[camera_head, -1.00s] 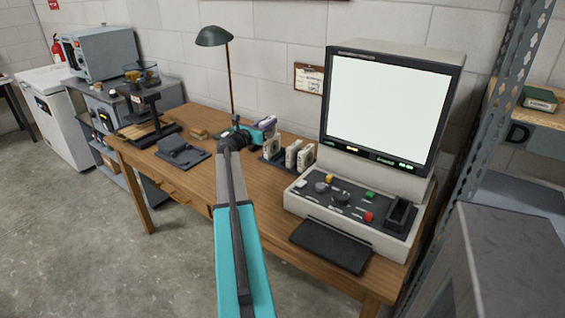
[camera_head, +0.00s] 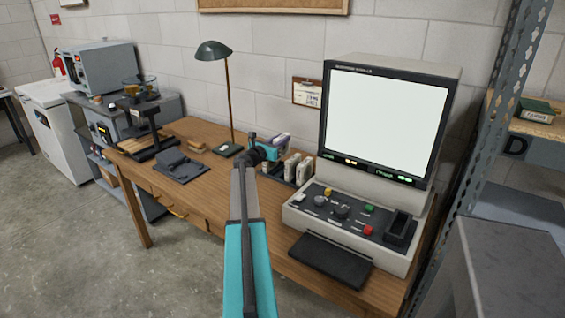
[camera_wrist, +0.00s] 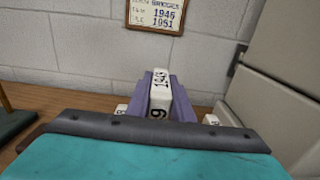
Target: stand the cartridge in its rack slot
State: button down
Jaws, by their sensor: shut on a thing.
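My gripper (camera_head: 278,143) is over the cartridge rack (camera_head: 280,178) on the wooden desk, left of the microfilm reader. In the wrist view its purple fingers are shut on a white cartridge (camera_wrist: 160,92) with black figures on its label. The held cartridge points away from the teal gripper body. White cartridges standing in the rack (camera_head: 291,165) show just right of my arm. In the wrist view, parts of white cartridges show left (camera_wrist: 121,111) and right (camera_wrist: 210,120) of the held one. The slot and the held cartridge's lower end are hidden.
The reader (camera_head: 390,120), with its bright screen and control panel, stands close right of the rack. A green desk lamp (camera_head: 214,50) stands behind and left. A label card (camera_head: 307,93) hangs on the wall behind. The desk's left middle is partly clear.

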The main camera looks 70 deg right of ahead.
jog(key=shift+f, duration=2.15)
jog(key=shift+f, duration=1.85)
jog(key=shift+f, duration=0.2)
jog(key=c, duration=1.6)
grip_release()
jog(key=shift+o, duration=0.2)
jog(key=shift+r, duration=0.15)
jog(key=shift+r, duration=0.1)
jog(key=shift+a, duration=0.3)
jog(key=shift+b+v, duration=0.65)
jog(key=shift+v, duration=5.1)
